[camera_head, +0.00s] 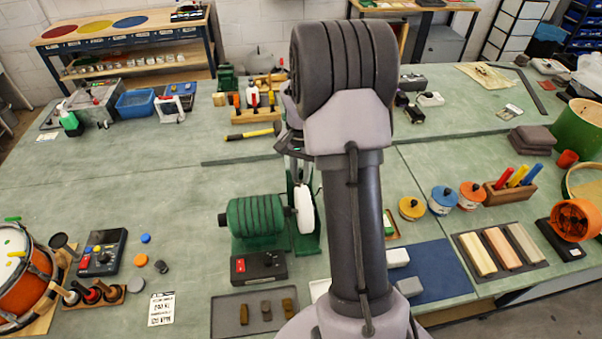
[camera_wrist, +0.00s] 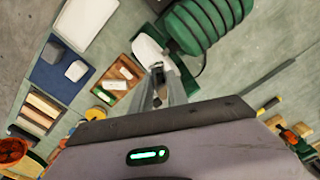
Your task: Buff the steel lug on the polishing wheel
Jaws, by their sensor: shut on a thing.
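The polishing wheel is a white disc (camera_head: 305,208) on the right end of a ribbed green motor (camera_head: 255,217). In the wrist view the white wheel (camera_wrist: 147,48) and green motor (camera_wrist: 207,22) lie just beyond my fingertips. My gripper (camera_wrist: 157,78) is shut on a small grey piece, which I take for the steel lug; it is barely distinguishable from the fingers. In the head view my gripper (camera_head: 296,160) is behind the wheel, partly hidden by my arm. I cannot tell whether the lug touches the wheel.
A black control box (camera_head: 260,267) with a red button stands before the motor. A grey tray (camera_head: 230,302) holds three small blocks. A blue mat (camera_head: 440,272) with pale blocks lies right of my arm. Bench left of the motor is clear.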

